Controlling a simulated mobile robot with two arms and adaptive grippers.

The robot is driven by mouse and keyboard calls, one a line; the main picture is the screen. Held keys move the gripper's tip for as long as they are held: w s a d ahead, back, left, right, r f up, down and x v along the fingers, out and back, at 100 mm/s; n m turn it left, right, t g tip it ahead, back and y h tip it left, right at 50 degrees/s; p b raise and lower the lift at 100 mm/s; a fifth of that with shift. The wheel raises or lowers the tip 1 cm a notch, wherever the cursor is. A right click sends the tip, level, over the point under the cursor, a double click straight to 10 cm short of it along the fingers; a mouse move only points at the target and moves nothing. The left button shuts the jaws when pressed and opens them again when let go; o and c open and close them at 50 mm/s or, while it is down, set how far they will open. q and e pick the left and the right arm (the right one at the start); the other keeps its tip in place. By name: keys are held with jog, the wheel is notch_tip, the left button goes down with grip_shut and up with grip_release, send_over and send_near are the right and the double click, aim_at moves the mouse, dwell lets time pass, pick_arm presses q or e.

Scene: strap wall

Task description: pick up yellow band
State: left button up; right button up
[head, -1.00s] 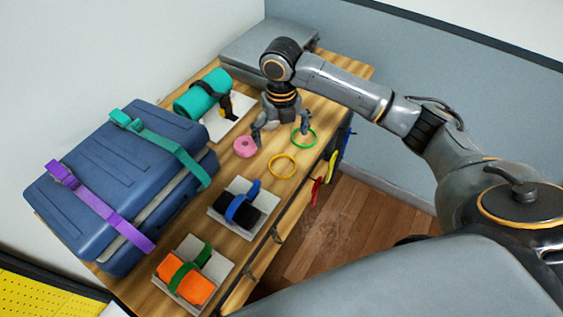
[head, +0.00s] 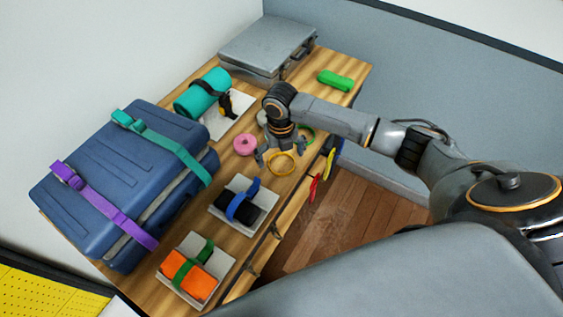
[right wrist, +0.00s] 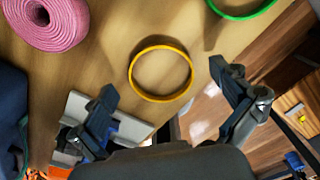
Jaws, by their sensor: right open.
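The yellow band (head: 281,154) is a thin ring lying flat on the wooden table near its front edge. In the right wrist view the yellow band (right wrist: 133,80) lies whole and uncovered, between and a little beyond the two fingertips. My right gripper (head: 280,162) is open and empty, its fingers on either side of the band in the head view. In the right wrist view my right gripper (right wrist: 168,80) shows its fingers spread wide, with nothing between them touching. My left gripper is not in view.
A pink roll (head: 244,145) and a green ring (head: 309,132) lie close by. A blue-strapped black bundle (head: 239,207) sits on a grey pad nearer. A blue case (head: 120,175) fills the left. The table's front edge, with hanging straps (head: 314,187), is near the band.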

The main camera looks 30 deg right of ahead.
jog(key=c, duration=0.8)
jog(key=shift+o, duration=0.2)
jog(key=shift+r, duration=0.1)
